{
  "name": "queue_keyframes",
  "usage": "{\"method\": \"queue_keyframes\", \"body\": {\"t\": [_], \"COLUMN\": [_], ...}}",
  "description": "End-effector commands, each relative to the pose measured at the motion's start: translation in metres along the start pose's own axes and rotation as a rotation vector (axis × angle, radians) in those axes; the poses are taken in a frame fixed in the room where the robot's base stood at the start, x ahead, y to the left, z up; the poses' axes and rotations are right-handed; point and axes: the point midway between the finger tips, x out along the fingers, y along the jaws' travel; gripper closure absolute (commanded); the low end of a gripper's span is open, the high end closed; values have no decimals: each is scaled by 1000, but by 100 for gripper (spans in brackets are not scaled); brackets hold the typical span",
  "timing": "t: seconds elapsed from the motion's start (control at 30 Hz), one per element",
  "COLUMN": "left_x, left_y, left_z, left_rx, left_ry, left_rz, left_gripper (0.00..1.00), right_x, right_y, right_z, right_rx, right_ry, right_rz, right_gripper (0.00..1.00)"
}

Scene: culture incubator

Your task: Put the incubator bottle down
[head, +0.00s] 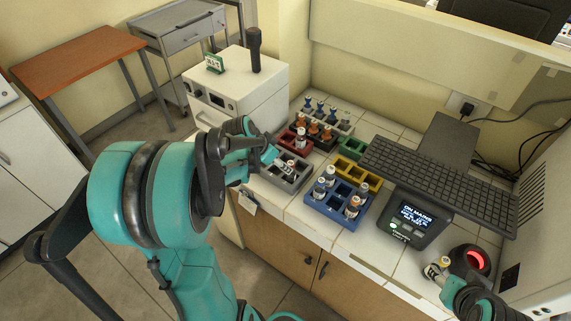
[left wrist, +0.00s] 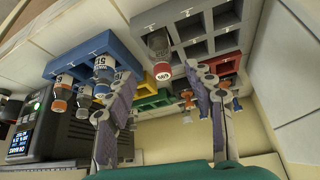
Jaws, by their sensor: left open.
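A small bottle with a white label (head: 290,166) stands in a slot of the grey rack (head: 273,179) near the counter's front edge. My left gripper (head: 268,153) is at the grey rack, beside the bottle. In the left wrist view its two fingers are spread apart (left wrist: 155,105), with nothing visible clamped between them. My right gripper (head: 448,284) is at the lower right, close to another small bottle (head: 437,268); its grip is unclear.
A blue rack (head: 328,208) with several bottles stands right of the grey rack. Red (head: 297,147), yellow (head: 366,175) and green (head: 351,149) racks stand behind. A dark display device (head: 413,215), keyboard (head: 440,180) and red-glowing device (head: 470,262) occupy the right side.

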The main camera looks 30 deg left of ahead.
Motion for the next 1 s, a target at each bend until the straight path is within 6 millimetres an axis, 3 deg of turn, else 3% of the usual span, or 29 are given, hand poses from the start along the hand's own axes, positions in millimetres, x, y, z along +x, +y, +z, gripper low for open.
{"method": "queue_keyframes", "body": {"t": [0.1, 0.33, 0.43, 0.53, 0.7, 0.83, 1.0], "left_x": [-21, -40, -52, -69, -97, -110, -117], "left_y": [0, 12, 40, 81, 145, 177, 197], "left_z": [-1, -2, -7, -7, 6, 21, 33], "left_rx": [-1, -7, -29, -68, -139, -182, -219], "left_ry": [0, -4, -13, -17, 11, 49, 88], "left_rz": [-1, -6, -23, -52, -109, -134, -146], "left_gripper": [46, 46, 46, 46, 46, 46, 46], "right_x": [-6, -8, -8, -8, -8, -8, -8], "right_y": [0, 0, 0, 0, 0, 0, 0], "right_z": [-4, -6, -6, -6, -6, -6, -6], "right_rx": [0, 0, 0, 0, 0, 0, 0], "right_ry": [0, 0, 0, 0, 0, 0, 0], "right_rz": [0, 0, 0, 0, 0, 0, 0], "right_gripper": [50, 50, 50, 50, 50, 50, 50]}}
